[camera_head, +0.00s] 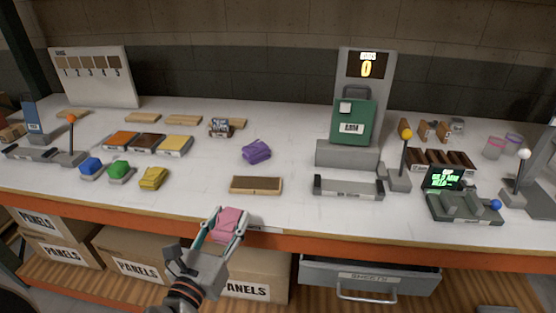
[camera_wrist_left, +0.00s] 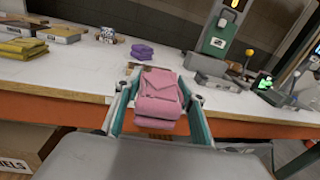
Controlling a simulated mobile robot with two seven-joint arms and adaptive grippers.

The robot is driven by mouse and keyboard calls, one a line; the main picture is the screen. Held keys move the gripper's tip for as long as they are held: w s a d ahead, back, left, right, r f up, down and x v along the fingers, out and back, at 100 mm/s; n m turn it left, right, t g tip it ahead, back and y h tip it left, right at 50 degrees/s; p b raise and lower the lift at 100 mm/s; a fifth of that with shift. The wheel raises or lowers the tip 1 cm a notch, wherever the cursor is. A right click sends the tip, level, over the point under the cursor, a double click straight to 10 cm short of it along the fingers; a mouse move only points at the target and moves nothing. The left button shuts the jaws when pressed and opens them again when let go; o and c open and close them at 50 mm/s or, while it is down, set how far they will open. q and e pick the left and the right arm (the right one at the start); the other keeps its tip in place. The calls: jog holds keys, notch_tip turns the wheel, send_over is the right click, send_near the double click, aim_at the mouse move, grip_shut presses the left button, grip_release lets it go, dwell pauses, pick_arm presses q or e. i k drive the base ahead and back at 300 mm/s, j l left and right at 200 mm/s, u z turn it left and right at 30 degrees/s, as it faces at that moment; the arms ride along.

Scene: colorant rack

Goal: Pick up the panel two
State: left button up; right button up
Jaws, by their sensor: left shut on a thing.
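My left gripper (camera_head: 230,214) is shut on a pink folded cloth (camera_head: 229,224), just in front of the table's front edge. In the left wrist view the pink cloth (camera_wrist_left: 158,98) sits between the two fingers. No piece is readably marked panel two. A white board (camera_head: 95,78) at the back left carries brown squares numbered 1 to 5. Flat tan pieces (camera_head: 183,120) lie on the table in front of it and to its right. Cardboard boxes (camera_head: 138,268) labelled PANELS stand on the shelf below. My right gripper is not in view.
Purple (camera_head: 257,151) and yellow (camera_head: 153,178) folded cloths lie on the white table (camera_head: 210,170). A brown-topped tray (camera_head: 256,185) lies near the front edge. A scale-like machine (camera_head: 366,66) showing 0 stands at the back. Levered devices (camera_head: 406,160) stand at right.

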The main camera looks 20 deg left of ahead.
aim_at(264, 185)
jog(key=i+j+z, duration=0.1)
jog(key=j+z, duration=0.7)
jog(key=i+j, duration=0.05)
